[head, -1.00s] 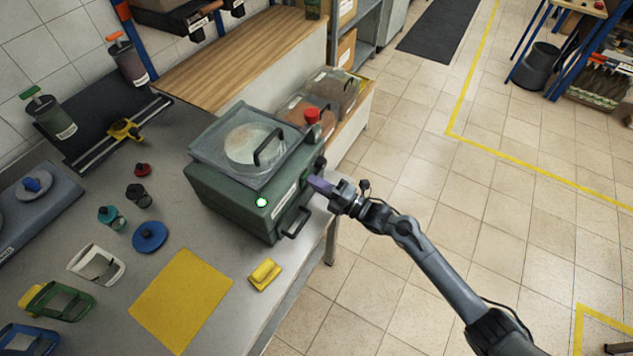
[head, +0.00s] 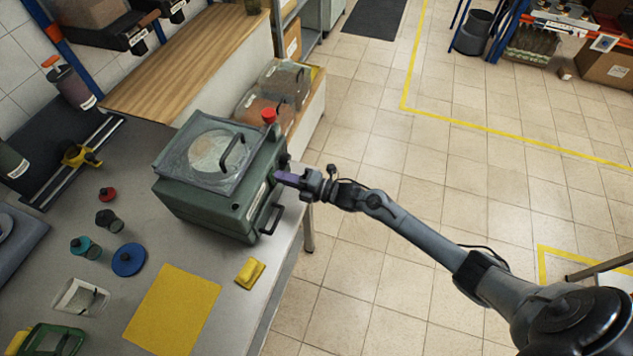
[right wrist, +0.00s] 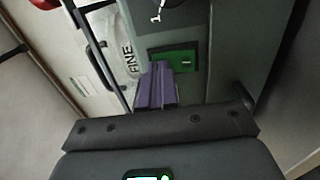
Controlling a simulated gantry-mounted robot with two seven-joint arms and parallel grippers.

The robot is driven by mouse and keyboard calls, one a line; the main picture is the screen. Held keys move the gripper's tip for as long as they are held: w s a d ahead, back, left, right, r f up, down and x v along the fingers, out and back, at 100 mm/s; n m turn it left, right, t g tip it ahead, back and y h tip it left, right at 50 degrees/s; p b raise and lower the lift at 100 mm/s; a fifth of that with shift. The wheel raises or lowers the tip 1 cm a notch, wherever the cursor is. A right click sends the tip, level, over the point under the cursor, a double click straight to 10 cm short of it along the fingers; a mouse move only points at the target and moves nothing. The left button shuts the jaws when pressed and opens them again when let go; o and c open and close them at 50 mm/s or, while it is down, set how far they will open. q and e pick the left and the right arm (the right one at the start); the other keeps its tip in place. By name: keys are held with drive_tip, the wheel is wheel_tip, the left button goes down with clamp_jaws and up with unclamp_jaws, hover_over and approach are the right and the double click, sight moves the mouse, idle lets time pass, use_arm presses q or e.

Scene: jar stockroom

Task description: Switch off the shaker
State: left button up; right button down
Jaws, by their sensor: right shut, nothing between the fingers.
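The shaker (head: 215,205) is a dark green box with a clear lid and black handle on top, standing on the grey bench. Its front indicator lamp (head: 236,206) looks dark. My right gripper (head: 281,177) has purple fingers, shut and empty, at the shaker's right side. In the right wrist view the shut fingers (right wrist: 157,70) point at a bright green switch plate (right wrist: 183,57) on the shaker and overlap its left part. I cannot tell if they touch it. A label reading FINE (right wrist: 130,62) is beside it. My left gripper is not in view.
A red knob (head: 268,116) rises at the shaker's back right corner. A black handle (head: 271,219) juts from its side. A yellow block (head: 250,273) and yellow mat (head: 172,310) lie in front. Clear bins (head: 285,78) stand behind. The tiled floor at right is open.

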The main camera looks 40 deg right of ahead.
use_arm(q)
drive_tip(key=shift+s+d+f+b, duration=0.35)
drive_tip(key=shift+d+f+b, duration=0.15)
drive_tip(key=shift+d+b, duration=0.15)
use_arm(e)
drive_tip(key=r+v, duration=0.1)
drive_tip(key=v, duration=1.2)
drive_tip(key=shift+r, duration=0.3)
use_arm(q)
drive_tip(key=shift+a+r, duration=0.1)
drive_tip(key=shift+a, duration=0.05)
use_arm(e)
drive_tip(key=shift+s+d, duration=0.1)
drive_tip(key=shift+s, duration=0.1)
